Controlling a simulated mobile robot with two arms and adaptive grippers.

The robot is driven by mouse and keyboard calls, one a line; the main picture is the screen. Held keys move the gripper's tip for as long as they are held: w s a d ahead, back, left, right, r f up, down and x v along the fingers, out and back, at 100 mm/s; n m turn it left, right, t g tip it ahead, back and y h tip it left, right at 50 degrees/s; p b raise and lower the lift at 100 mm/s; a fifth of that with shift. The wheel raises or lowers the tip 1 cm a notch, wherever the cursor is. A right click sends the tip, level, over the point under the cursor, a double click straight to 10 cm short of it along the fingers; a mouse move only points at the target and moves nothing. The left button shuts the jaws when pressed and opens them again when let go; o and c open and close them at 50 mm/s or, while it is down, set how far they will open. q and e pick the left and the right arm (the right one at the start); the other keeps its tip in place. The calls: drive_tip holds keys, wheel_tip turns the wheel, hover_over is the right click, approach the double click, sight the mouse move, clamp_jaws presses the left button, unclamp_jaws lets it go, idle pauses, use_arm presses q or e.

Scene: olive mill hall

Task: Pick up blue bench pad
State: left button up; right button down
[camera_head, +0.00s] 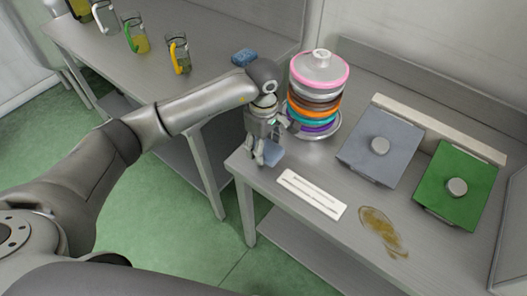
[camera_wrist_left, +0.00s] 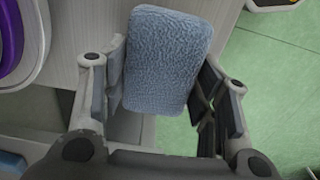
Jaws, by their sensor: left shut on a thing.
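The blue bench pad (camera_head: 273,153) is a small, soft-looking light blue block at the near left corner of the right-hand bench. It also shows in the left wrist view (camera_wrist_left: 167,58), between the two fingers, with bench on one side and green floor on the other. My left gripper (camera_head: 263,158) points down and is shut on the pad; it also shows in the left wrist view (camera_wrist_left: 162,75). I cannot tell whether the pad touches the bench. My right gripper is out of view.
A stack of coloured rings (camera_head: 316,97) stands close behind the gripper. A white slotted strip (camera_head: 311,194), a brown spill (camera_head: 382,230), a grey plate (camera_head: 367,157) and a green plate (camera_head: 449,197) lie to the right. Another blue block (camera_head: 243,57) and several jugs stand on the far bench.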

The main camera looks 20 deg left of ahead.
use_arm(q)
drive_tip(key=s+d+r, duration=0.1)
drive_tip(key=r, duration=0.1)
drive_tip(key=s+d+r, duration=0.1)
drive_tip(key=s+r+b, duration=0.1)
drive_tip(key=s+r, duration=0.1)
drive_tip(key=shift+s+d+r, duration=0.1)
drive_tip(key=shift+d+r, duration=0.2)
drive_tip(key=shift+d, duration=0.1)
drive_tip(key=s+d+r+b, duration=0.1)
drive_tip(key=s+d+r, duration=0.3)
drive_tip(key=s, duration=0.3)
drive_tip(key=shift+s+d+b, duration=0.25)
drive_tip(key=shift+d+b, duration=0.05)
drive_tip(key=shift+d, duration=0.15)
drive_tip(key=shift+o, duration=1)
drive_tip(key=shift+c, duration=1.3)
drive_tip(key=shift+w, duration=0.1)
